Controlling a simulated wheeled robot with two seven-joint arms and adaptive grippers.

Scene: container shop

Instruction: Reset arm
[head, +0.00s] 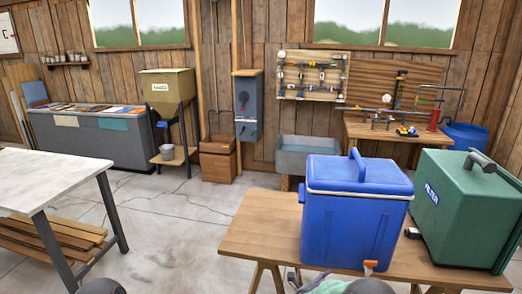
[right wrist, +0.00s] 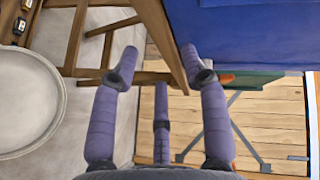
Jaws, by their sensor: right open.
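My right gripper (head: 318,286) shows only in part at the bottom edge of the head view, by the front edge of the wooden table (head: 262,215). In the right wrist view my right gripper (right wrist: 160,68) is open, its purple-grey fingers spread with nothing between them. A blue cooler (head: 350,225) with a handle and an orange spigot (head: 370,266) stands on that table, just beyond the gripper. The cooler (right wrist: 255,35) also fills the top right of the right wrist view, close to the right-hand finger. My left gripper cannot be made out in either view.
A green case (head: 465,210) stands right of the cooler. A white-topped table (head: 50,178) with planks beneath is at the left. Open concrete floor (head: 170,215) lies between the tables. A round grey pan (right wrist: 25,100) is at the left of the right wrist view.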

